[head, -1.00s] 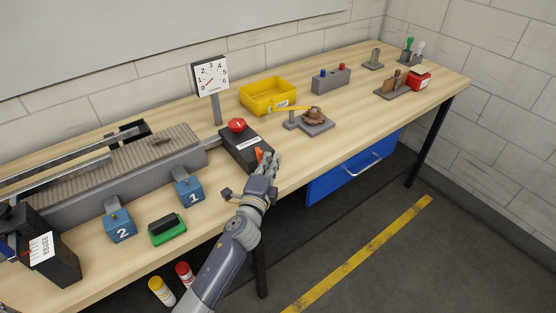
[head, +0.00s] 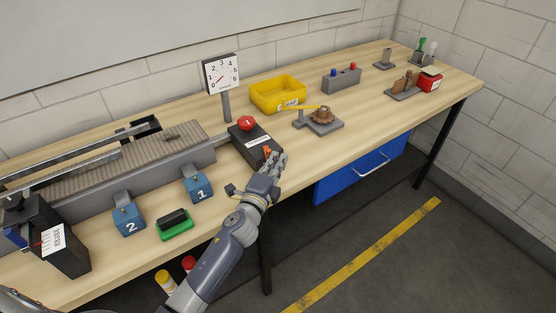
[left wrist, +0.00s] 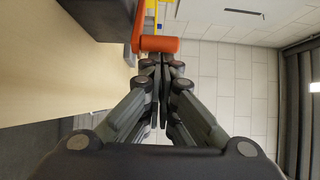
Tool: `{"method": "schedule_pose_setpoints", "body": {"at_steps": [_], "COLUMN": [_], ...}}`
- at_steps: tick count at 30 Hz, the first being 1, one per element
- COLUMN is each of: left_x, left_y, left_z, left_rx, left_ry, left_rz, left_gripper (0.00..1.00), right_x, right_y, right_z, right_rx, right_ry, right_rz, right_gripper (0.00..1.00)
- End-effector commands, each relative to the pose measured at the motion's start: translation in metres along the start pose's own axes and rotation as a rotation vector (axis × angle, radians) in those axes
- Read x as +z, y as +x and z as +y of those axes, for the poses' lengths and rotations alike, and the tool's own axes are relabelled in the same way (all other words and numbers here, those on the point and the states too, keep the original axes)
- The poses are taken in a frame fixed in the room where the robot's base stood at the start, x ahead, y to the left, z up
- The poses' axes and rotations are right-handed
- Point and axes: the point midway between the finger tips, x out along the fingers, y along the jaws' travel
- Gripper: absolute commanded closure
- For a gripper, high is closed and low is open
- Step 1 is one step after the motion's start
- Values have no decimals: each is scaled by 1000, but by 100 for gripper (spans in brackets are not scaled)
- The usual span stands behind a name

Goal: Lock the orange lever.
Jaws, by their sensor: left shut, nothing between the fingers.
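The orange lever (head: 267,151) is on the front end of a black box (head: 252,142) near the table's front edge. My left gripper (head: 279,160) is right beside it and partly hides it in the head view. In the left wrist view the lever (left wrist: 160,44) shows as an orange bar with a round end, lying across just beyond the fingertips. The left fingers (left wrist: 159,64) are closed together with nothing between them. Whether they touch the lever cannot be told. My right gripper is not in view.
A red button (head: 247,123) tops the black box. A dial gauge (head: 221,73) stands behind it. Blue blocks (head: 198,187) and a green-based stamp (head: 175,225) are to the left. A yellow bin (head: 279,96) and a brown part on a grey stand (head: 323,117) are to the right.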

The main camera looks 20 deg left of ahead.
Motion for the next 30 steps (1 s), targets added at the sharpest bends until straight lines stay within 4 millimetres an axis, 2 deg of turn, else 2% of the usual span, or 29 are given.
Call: {"method": "schedule_pose_setpoints", "body": {"at_steps": [17,30], "left_x": [5,12], "left_y": [-4,-8], "left_z": [0,-1], "left_rx": [0,0], "left_ry": [2,5], "left_rz": [73,227], "left_gripper": [100,100], "right_x": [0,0], "right_y": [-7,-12], "right_z": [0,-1], "right_rx": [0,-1], "right_ry": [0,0], "right_rz": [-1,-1], "right_gripper": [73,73]}}
